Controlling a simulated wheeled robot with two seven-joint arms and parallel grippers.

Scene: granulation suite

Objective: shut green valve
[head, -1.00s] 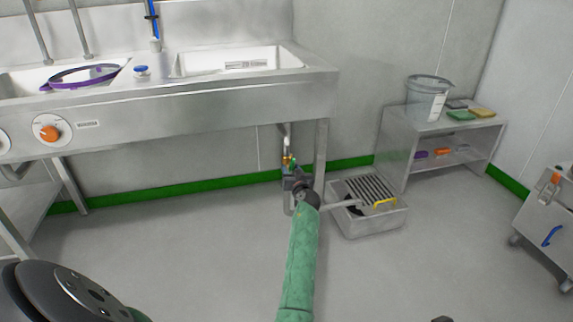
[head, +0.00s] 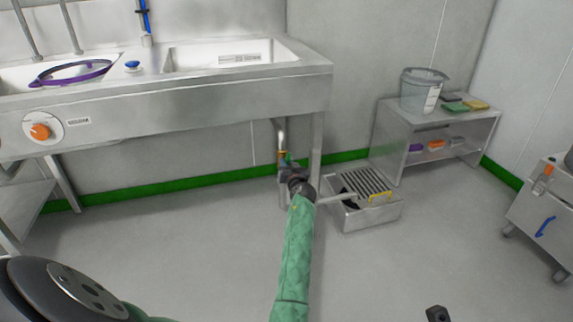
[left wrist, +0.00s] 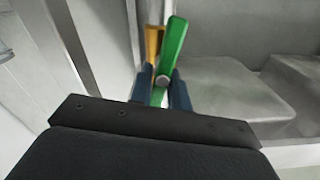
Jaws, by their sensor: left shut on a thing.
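The green valve handle (left wrist: 174,48) shows in the left wrist view as a flat lever, leaning slightly right of upright. A silver bolt head sits low on it, and a brass-coloured part (left wrist: 152,45) is beside it. My left gripper (left wrist: 161,88) is shut on the lever, one dark blue finger on each side. In the head view my left gripper (head: 287,170) is at the valve below the sink's right part, under a steel drain pipe (head: 280,138). The gripper hides most of the valve there. A dark piece (head: 437,313) at the bottom edge may be my right gripper; its jaws cannot be made out.
The steel sink unit (head: 190,103) overhangs the valve, with a leg (head: 317,150) just to the right. A grated floor box (head: 368,217) stands close on the right. A low shelf (head: 440,125) and a cart (head: 540,205) are farther right. The front floor is clear.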

